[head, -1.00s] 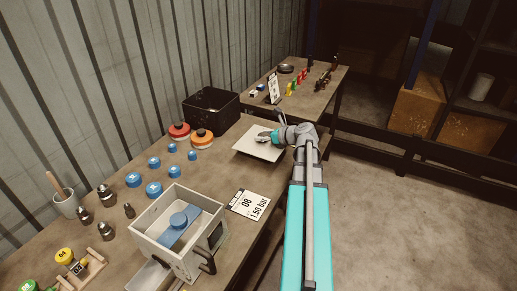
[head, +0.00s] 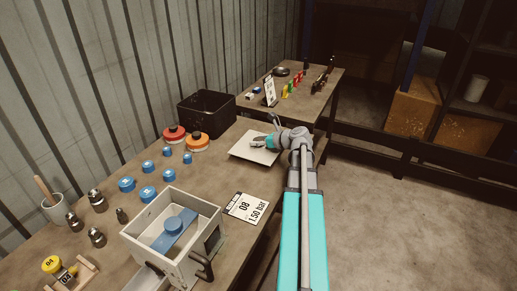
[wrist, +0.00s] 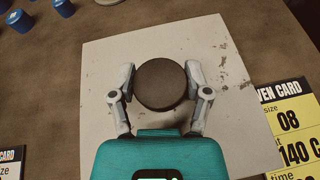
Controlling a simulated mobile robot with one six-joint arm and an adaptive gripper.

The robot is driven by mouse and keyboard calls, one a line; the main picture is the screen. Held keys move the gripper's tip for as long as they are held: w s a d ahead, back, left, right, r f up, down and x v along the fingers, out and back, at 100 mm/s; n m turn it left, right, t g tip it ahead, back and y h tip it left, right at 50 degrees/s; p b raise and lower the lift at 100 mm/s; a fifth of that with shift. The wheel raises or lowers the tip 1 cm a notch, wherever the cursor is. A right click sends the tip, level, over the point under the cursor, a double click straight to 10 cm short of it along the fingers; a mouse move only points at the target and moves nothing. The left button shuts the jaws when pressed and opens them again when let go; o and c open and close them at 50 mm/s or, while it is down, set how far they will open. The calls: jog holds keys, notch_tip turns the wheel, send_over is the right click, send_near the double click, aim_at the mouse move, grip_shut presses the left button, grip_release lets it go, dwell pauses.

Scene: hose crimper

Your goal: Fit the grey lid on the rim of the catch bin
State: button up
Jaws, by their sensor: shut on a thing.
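The grey lid (head: 243,150) is a pale, scuffed square plate at the right edge of the bench, also seen in the wrist view (wrist: 100,75). A dark round knob (wrist: 160,84) stands at its middle. My gripper (wrist: 160,88) is shut on this knob, one finger on each side; in the head view my gripper (head: 262,142) covers the lid's right part. I cannot tell whether the lid rests on the bench or is just above it. The catch bin (head: 207,113) appears to be the open black box at the bench's far left, apart from the lid.
Orange-topped and red-topped round pieces (head: 197,142) and several blue caps (head: 147,194) stand left of the lid. A grey crimper box (head: 205,220) and a card (head: 246,208) are nearer. A second table (head: 310,85) with small items stands behind.

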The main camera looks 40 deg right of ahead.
aim_at(262, 147)
jog(key=shift+s+d+f+b, duration=0.1)
jog(key=shift+s+f+b, duration=0.1)
jog(key=shift+f+b, duration=0.65)
jog(key=shift+w+f+b, duration=0.1)
jog(key=shift+f+b, duration=0.2)
jog(key=shift+f, duration=0.3)
jog(key=shift+f, duration=0.1)
jog(key=o, duration=1.3)
jog(key=shift+s+r+p, duration=0.35)
jog(key=shift+s+r, duration=0.05)
jog(key=shift+s, duration=0.15)
jog(key=p+v, duration=0.4)
jog(key=v, duration=0.6)
jog(key=shift+s+d+r, duration=0.1)
jog(key=shift+s, duration=0.25)
